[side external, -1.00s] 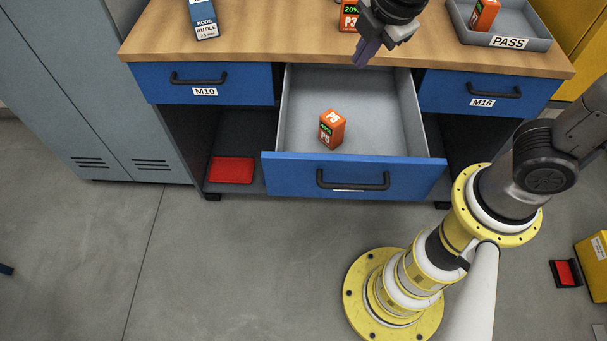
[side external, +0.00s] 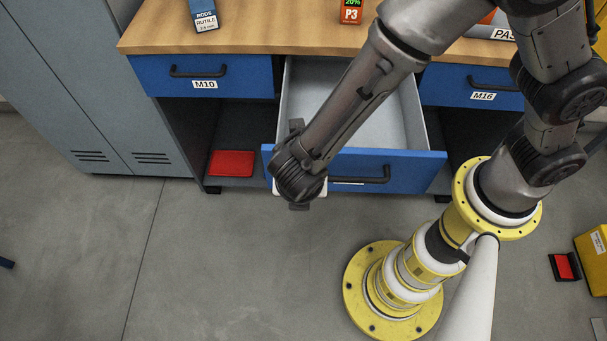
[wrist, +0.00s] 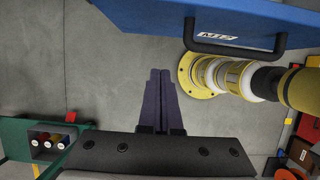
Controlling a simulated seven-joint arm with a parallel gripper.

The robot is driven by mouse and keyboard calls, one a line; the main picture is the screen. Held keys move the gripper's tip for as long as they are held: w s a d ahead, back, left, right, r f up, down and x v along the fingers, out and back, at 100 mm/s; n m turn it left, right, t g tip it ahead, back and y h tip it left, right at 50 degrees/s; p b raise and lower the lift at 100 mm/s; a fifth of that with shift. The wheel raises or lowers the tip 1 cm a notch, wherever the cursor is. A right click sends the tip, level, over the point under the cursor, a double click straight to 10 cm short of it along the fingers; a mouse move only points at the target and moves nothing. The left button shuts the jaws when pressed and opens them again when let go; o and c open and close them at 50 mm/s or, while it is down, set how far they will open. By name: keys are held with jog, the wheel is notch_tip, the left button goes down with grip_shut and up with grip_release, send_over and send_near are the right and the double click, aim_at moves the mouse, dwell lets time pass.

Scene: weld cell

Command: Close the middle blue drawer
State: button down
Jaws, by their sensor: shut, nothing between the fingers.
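The middle blue drawer (side external: 405,172) stands pulled out from the bench between drawers M10 and M16, its inside partly showing. My arm crosses over it, and my wrist is at the left part of its front; the fingers cannot be made out in the side view. In the wrist view my gripper (wrist: 160,72) is shut and empty, its dark fingers together over the grey floor. The drawer front (wrist: 150,15) runs along the top of that view with its black handle (wrist: 235,48). The fingertips appear just short of the front; contact cannot be told.
Drawers M10 (side external: 235,75) and M16 (side external: 450,85) are shut. A blue rods box (side external: 204,12) and an orange P3 box (side external: 351,12) stand on the bench top (side external: 260,38). A red bin (side external: 231,163) sits on the lower left shelf.

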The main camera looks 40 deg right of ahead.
jog(key=w+d+f, duration=0.4)
jog(key=f, duration=0.1)
jog(key=shift+w+d+f, duration=0.2)
jog(key=shift+d+f, duration=0.05)
dwell(0.3)
jog(key=w+d, duration=2.1)
jog(key=shift+w+d, duration=0.3)
jog(key=shift+d, duration=0.05)
